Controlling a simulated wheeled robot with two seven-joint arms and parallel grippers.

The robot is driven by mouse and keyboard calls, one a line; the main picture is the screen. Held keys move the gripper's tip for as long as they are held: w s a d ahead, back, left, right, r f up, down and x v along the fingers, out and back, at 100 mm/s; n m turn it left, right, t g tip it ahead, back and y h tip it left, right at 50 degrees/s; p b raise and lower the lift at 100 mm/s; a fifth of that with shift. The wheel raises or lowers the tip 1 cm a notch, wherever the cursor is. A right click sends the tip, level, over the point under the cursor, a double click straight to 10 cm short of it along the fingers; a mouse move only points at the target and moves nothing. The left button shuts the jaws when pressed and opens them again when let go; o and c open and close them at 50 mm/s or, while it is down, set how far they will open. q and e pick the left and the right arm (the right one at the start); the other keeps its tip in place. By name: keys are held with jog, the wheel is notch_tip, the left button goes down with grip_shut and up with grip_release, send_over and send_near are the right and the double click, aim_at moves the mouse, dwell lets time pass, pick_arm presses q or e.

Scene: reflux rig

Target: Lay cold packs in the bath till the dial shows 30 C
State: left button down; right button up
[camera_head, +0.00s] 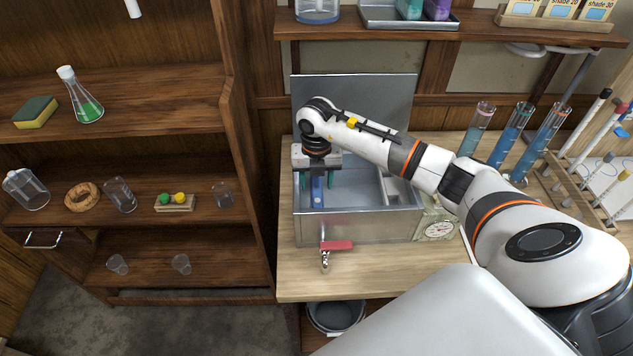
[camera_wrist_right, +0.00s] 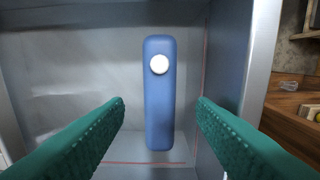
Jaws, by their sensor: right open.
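The metal bath (camera_head: 362,229) stands on the wooden bench with its lid raised at the back. A blue cold pack (camera_wrist_right: 158,105) with a white round knob is inside the bath, near one wall; it also shows in the head view (camera_head: 317,192). My right gripper (camera_head: 318,180) points down into the left part of the bath. Its green fingers (camera_wrist_right: 162,104) are open, one on each side of the pack with gaps between. The dial (camera_head: 440,230) is at the bath's right front; its reading is too small to tell. My left gripper is out of view.
A red-handled tap (camera_head: 336,246) sticks out at the bath's front. Tall tubes of blue liquid (camera_head: 511,135) and a wooden rack (camera_head: 585,190) stand to the right. A shelf unit (camera_head: 150,147) with glassware is at left. The bench front is clear.

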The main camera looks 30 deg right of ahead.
notch_tip(320, 180, up, 8)
jog(key=p, duration=0.4)
jog(key=shift+f, duration=0.15)
